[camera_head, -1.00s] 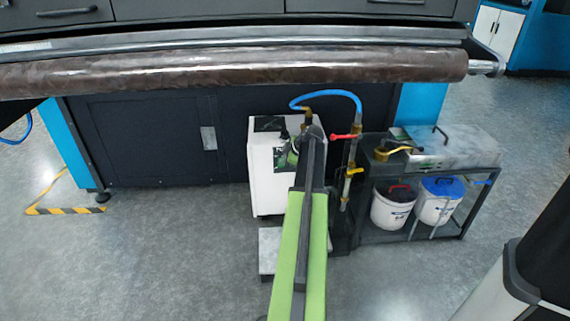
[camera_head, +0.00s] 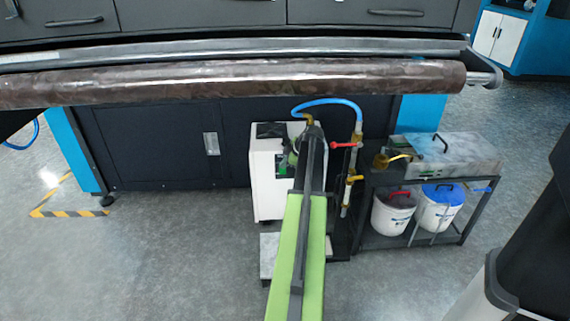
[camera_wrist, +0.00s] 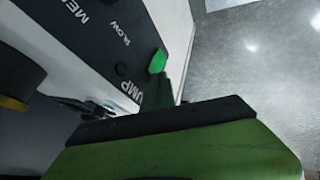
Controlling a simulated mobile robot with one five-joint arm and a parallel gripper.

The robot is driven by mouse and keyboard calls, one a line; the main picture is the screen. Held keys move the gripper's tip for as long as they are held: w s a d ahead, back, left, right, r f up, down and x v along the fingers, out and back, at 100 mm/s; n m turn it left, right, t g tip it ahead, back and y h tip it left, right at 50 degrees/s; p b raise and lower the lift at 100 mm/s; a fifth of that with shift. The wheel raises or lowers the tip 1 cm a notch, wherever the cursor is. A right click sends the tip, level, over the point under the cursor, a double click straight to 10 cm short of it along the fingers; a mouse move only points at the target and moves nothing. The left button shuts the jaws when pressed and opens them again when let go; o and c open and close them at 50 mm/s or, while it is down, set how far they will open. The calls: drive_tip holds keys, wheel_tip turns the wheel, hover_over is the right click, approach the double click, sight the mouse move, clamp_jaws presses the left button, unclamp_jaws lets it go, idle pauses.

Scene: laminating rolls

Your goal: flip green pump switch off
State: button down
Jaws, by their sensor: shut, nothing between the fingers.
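The green pump switch (camera_wrist: 157,61) shows in the wrist view as a bright green tip beside the panel lettering that ends in "UMP". A darker green part runs below it, close to my gripper. My gripper (camera_wrist: 165,118) fills the bottom of the wrist view and is shut, with nothing held. It covers the lower part of the switch area, so I cannot tell whether it touches the switch. In the head view my arm reaches to the white pump cabinet (camera_head: 265,190) and hides most of its control panel.
A blue hose (camera_head: 330,101) arches above the cabinet to a pipe with a red-handled valve (camera_head: 344,145). A black rack (camera_head: 437,240) with two buckets stands at right. A large roll (camera_head: 240,82) spans the machine above. Floor at left is open.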

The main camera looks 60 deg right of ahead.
drive_tip(key=shift+a, duration=0.1)
drive_tip(key=a+p+v, duration=0.1)
drive_tip(key=p+v, duration=0.8)
drive_tip(key=v, duration=0.3)
drive_tip(key=shift+a, duration=0.2)
drive_tip(key=shift+f, duration=0.1)
